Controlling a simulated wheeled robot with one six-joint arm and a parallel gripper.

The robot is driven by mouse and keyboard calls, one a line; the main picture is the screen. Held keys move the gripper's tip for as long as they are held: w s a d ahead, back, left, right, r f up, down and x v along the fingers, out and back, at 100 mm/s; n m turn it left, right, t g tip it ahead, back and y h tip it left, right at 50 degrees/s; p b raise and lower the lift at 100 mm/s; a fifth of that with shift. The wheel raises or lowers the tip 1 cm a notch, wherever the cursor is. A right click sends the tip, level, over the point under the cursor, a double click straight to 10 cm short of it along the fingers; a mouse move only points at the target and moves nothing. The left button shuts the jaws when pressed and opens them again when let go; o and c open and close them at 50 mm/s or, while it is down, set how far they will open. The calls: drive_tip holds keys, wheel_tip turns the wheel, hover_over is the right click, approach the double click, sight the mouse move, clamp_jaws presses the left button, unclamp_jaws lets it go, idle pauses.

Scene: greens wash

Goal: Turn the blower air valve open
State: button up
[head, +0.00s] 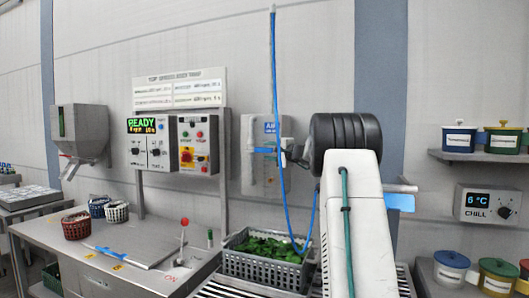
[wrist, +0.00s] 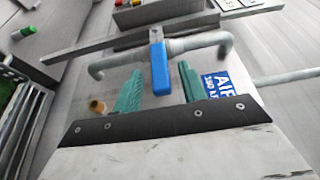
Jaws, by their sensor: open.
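The blower air valve has a blue lever (wrist: 160,68) that lies across a grey pipe (wrist: 200,41) in the wrist view. My gripper (wrist: 160,78) is open, with one green finger on each side of the lever. A gap shows on both sides, so the fingers do not appear to grip it. A blue air label (wrist: 222,86) is beside the right finger. In the head view, the label (head: 270,127) and a small blue lever (head: 264,150) show on the wall panel, left of my arm; my fingers are not clear there.
A control box with a READY display (head: 148,126) stands left of the valve. A dark crate of greens (head: 265,272) sits below it. A blue hose hangs in front. A steel table (head: 130,262) with small baskets is at left; shelves with pots are at right.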

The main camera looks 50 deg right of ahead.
sight(258, 150)
drive_tip(key=shift+w, duration=1.5)
